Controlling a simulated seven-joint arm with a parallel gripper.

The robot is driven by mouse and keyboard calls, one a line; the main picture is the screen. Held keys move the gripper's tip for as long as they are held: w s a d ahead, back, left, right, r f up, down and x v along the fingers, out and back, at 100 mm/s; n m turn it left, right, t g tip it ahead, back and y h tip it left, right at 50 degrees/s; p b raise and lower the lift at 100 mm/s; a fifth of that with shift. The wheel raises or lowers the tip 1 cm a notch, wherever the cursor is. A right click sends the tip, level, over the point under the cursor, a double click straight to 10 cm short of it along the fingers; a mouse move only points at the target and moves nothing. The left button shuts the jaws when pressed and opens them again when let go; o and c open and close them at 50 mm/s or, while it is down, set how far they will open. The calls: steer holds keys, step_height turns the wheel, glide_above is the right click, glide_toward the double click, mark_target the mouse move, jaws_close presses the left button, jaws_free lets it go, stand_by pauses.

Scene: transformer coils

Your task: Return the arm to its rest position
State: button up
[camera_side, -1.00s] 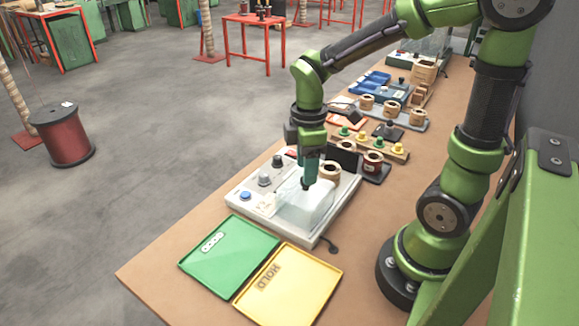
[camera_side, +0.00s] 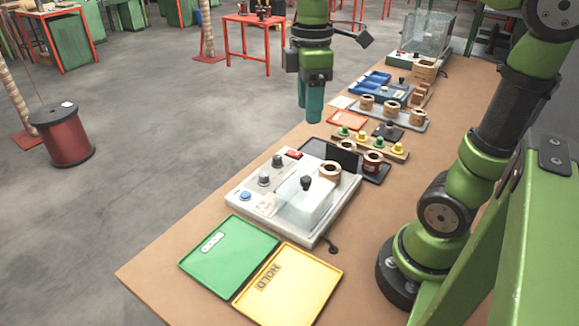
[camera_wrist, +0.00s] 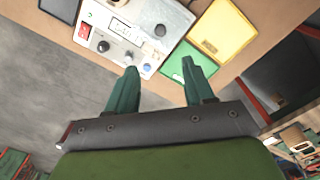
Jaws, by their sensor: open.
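My gripper (camera_side: 311,112) is raised above the far-left edge of the bench in the side view, fingers pointing down and empty. In the wrist view its two teal fingers (camera_wrist: 155,88) stand well apart with nothing between them. Below it the wrist view shows the white tester box (camera_wrist: 135,30), the green tray (camera_wrist: 183,68) and part of the yellow tray (camera_wrist: 222,30). In the side view the tester (camera_side: 290,200) has a clear cover with a black knob (camera_side: 306,183), and a wooden coil (camera_side: 330,172) sits at its far end.
A dark tray (camera_side: 377,172) with a red coil (camera_side: 373,161) lies beyond the tester. A rack with green and yellow pegs (camera_side: 371,143), a grey coil tray (camera_side: 405,121), blue bins (camera_side: 370,83) and a clear-walled machine (camera_side: 428,38) follow. Bench front right of the yellow tray is bare.

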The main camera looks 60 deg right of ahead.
steer(key=s+a+f+m+t+y, duration=0.1)
steer(key=s+a+m+t, duration=0.1)
steer(key=m, duration=0.4)
steer(key=s+a+f+m+t+y, duration=0.1)
steer(key=s+a+f+m+t, duration=0.1)
steer(key=m+t, duration=0.3)
steer(key=shift+s+a+f+m, duration=0.25)
steer(key=shift+a+m, duration=0.2)
steer(key=shift+m, duration=0.55)
